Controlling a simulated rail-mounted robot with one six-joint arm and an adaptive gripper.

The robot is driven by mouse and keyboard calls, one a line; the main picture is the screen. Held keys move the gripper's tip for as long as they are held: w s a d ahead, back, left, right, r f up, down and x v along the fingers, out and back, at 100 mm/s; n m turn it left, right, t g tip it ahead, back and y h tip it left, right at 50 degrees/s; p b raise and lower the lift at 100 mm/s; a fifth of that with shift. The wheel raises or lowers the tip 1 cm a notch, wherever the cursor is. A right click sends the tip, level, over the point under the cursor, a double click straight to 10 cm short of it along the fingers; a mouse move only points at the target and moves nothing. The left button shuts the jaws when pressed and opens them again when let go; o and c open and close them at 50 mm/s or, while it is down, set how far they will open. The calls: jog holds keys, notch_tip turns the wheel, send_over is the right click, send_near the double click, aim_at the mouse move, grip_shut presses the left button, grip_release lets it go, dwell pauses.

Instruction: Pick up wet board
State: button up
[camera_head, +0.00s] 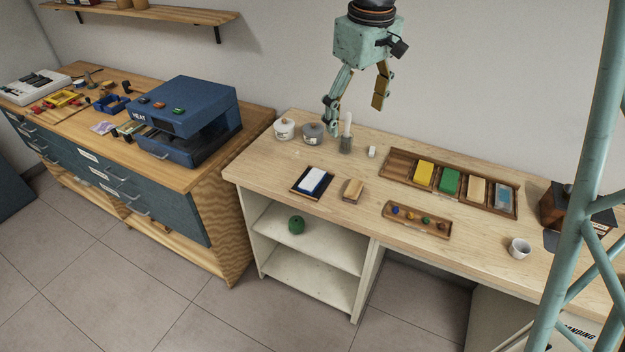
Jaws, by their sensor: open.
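My gripper (356,114) hangs above the back of the pale wooden worktop (290,150), with its two fingers spread wide and nothing between them. No thing is clearly marked as the wet board. A small dark flat board (297,186) lies near the worktop's front left edge with a white and blue block (313,179) on it. A small tan block (352,189) lies just right of it. Both are below and in front of my gripper, well apart from it. Whether any surface is wet cannot be told.
A wooden tray (402,157) holds yellow, green, tan and blue blocks. A smaller tray (417,220) holds several coloured knobs. A white cup (519,248) stands right. A blue heat press (185,121) is on the left cabinet.

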jog(key=w+a+f+n+p, duration=0.2)
jog(key=w+a+f, duration=0.4)
jog(key=w+f, duration=0.3)
jog(key=n+g+p, duration=0.1)
jog(key=n+p, duration=0.1)
send_over(312, 179)
notch_tip(312, 179, down, 10)
jog(key=shift+w+d, duration=0.2)
jog(key=shift+d, duration=0.1)
jog(key=shift+f, duration=0.1)
jog(key=shift+f, duration=4.15)
jog(key=shift+f, duration=0.1)
jog(key=shift+s+a+f+p, duration=0.1)
jog(key=shift+f+p, duration=0.2)
jog(key=shift+f, duration=0.45)
jog(key=shift+s+a+f+p, duration=0.1)
jog(key=shift+f+p, duration=0.15)
jog(key=shift+f, duration=1.55)
